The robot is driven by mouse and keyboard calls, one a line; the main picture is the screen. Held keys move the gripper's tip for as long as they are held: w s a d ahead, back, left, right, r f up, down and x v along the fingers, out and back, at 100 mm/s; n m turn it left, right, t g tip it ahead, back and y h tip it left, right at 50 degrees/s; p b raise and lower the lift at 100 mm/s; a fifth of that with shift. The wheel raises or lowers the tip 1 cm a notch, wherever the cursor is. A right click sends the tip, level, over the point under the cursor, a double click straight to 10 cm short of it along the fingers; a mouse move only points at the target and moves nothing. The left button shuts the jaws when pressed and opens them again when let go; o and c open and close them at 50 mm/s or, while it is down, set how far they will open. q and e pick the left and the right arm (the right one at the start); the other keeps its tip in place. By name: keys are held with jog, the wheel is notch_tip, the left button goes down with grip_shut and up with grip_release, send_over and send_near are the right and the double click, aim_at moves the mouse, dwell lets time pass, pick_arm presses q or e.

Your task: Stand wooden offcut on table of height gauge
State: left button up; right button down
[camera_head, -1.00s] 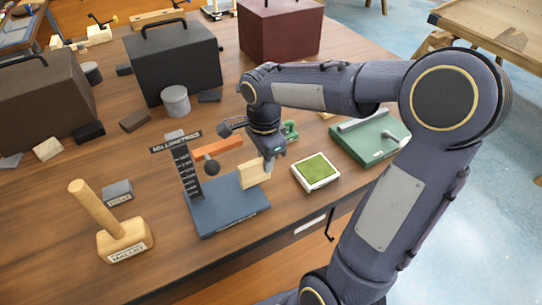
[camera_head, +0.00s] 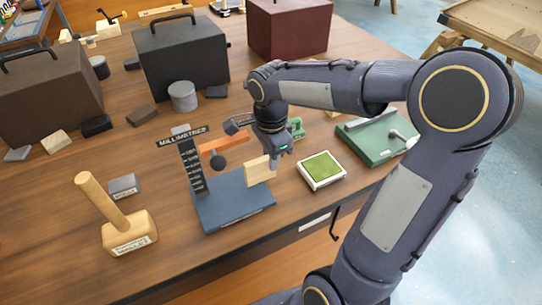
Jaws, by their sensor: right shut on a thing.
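The wooden offcut (camera_head: 259,170) is a pale block held upright in my right gripper (camera_head: 271,160). The gripper is shut on it from above and partly hides its right side. The offcut is at the right part of the height gauge's blue-grey table (camera_head: 232,206). I cannot tell whether its lower edge touches that table. The height gauge (camera_head: 193,165) has a dark upright scale marked "MILLIMETRES" and an orange arm with a dark ball, left of the offcut. My left gripper is not in view.
A wooden mallet (camera_head: 130,233) stands at the front left, beside a small grey block (camera_head: 123,186). A green-topped white pad (camera_head: 321,170) and a green tool base (camera_head: 377,143) lie to the right. Large dark boxes (camera_head: 182,60) stand behind.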

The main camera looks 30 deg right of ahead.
jog(key=c, duration=1.3)
grip_release()
jog(key=shift+r, duration=3.9)
